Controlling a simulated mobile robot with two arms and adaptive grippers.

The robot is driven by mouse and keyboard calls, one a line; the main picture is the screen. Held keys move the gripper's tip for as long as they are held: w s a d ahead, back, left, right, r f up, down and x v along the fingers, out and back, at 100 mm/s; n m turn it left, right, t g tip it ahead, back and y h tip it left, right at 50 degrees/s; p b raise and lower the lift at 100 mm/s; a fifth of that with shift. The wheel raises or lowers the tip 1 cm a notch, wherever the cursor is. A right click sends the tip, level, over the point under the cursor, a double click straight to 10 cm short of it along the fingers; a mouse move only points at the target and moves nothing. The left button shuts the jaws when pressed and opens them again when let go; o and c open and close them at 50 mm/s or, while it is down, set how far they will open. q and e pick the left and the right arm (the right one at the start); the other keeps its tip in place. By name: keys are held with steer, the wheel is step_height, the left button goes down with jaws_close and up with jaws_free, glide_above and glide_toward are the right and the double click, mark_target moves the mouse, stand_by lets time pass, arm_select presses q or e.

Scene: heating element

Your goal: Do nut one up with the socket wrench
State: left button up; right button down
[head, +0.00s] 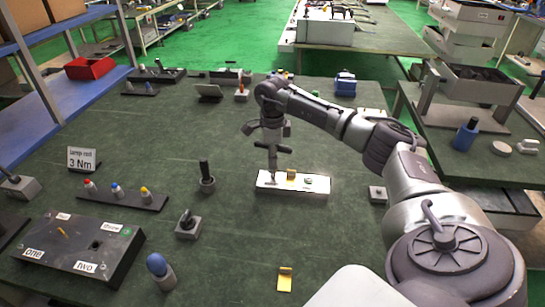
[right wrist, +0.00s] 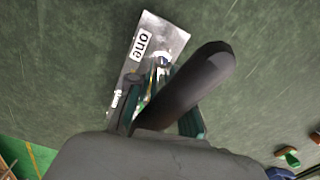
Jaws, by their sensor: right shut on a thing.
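My right gripper (head: 272,140) points down above the left end of a pale, flat-topped heating element (head: 305,190) on the green table. It is shut on the socket wrench, whose dark handle (head: 282,148) sticks out sideways and also shows large in the right wrist view (right wrist: 195,85). The wrench's lower end reaches down to the left end of the element. In the right wrist view the element (right wrist: 178,38) carries a label "one" (right wrist: 140,43), with shiny metal beside it (right wrist: 162,61). The nut itself is mostly hidden, so I cannot tell whether the socket sits on it. My left gripper is not in view.
A dark box labelled one, two and three (head: 85,245) stands at the front left. Near it are a rack of coloured bits (head: 118,197), a "3 Nm" sign (head: 83,160) and an upright black-handled tool (head: 206,177). A yellow piece (head: 285,279) lies in front.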

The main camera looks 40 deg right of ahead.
steer(key=n, duration=0.4)
stand_by(0.3)
steer(key=shift+n, duration=0.4)
steer(key=n, duration=0.3)
steer(key=shift+n+b, duration=0.4)
steer(key=shift+n, duration=1.8)
